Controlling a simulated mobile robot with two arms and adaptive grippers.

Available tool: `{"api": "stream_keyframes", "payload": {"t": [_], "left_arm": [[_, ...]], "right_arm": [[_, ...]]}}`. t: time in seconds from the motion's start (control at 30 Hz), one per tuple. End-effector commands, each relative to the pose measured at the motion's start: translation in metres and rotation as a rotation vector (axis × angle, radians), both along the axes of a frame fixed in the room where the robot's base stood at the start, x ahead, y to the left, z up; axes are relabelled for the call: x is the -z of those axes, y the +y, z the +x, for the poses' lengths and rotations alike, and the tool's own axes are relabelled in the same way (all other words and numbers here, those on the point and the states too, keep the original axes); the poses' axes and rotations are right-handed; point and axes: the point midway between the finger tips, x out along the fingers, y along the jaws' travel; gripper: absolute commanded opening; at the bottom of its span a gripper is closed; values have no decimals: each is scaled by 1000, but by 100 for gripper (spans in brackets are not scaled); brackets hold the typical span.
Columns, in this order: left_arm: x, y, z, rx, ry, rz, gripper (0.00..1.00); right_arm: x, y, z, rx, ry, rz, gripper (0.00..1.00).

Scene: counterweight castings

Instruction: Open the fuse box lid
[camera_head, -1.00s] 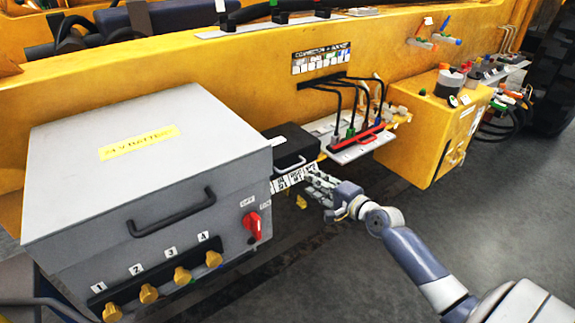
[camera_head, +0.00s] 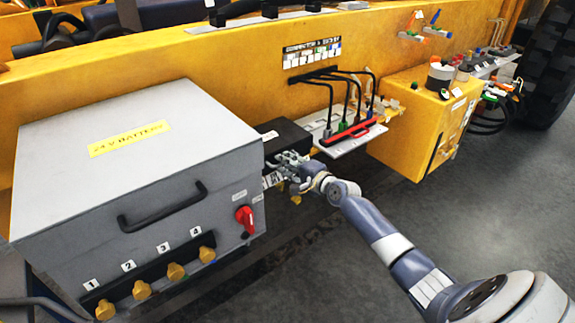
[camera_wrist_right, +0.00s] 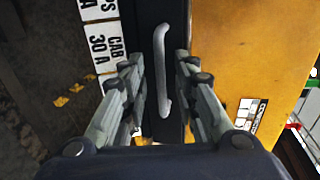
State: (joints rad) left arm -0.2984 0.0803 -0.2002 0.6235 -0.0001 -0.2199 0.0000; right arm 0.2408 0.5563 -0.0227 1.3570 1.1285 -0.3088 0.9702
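The fuse box (camera_head: 284,136) is a black box between the large grey battery box and the connector shelf; its lid looks closed. In the right wrist view the fuse box (camera_wrist_right: 150,18) shows as a dark strip with a grey bar handle (camera_wrist_right: 162,80) on it. My right gripper (camera_head: 286,164) is at the front of the fuse box and partly covers it in the head view. In the wrist view my right gripper (camera_wrist_right: 158,66) is open, one finger on each side of the handle, with gaps visible. My left gripper is not in view.
The grey battery box (camera_head: 135,150) with a handle, red switch (camera_head: 245,219) and brass knobs stands left of the fuse box. A shelf with black cables and a red bar (camera_head: 348,133) is to the right, then a yellow box (camera_head: 415,130). The floor in front is open.

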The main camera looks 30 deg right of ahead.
Motion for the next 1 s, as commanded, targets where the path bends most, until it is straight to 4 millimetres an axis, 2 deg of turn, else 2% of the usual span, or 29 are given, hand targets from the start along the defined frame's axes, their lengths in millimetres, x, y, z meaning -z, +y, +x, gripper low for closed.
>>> {"api": "stream_keyframes", "payload": {"t": [0.23, 0.33, 0.37, 0.73, 0.87, 1.0], "left_arm": [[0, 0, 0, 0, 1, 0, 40], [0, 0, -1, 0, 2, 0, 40], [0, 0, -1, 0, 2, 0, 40], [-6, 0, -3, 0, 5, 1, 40], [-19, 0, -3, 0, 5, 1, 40], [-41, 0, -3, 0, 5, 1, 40]], "right_arm": [[0, 0, 0, 0, 0, 0, 25], [0, 0, 0, 0, 0, 0, 3], [0, 0, 0, 0, -1, 0, 0], [-5, 0, 1, -1, 10, 1, 0], [-16, 0, 3, 0, 35, -2, 0], [-31, 0, 7, 0, 87, -6, 0]]}}
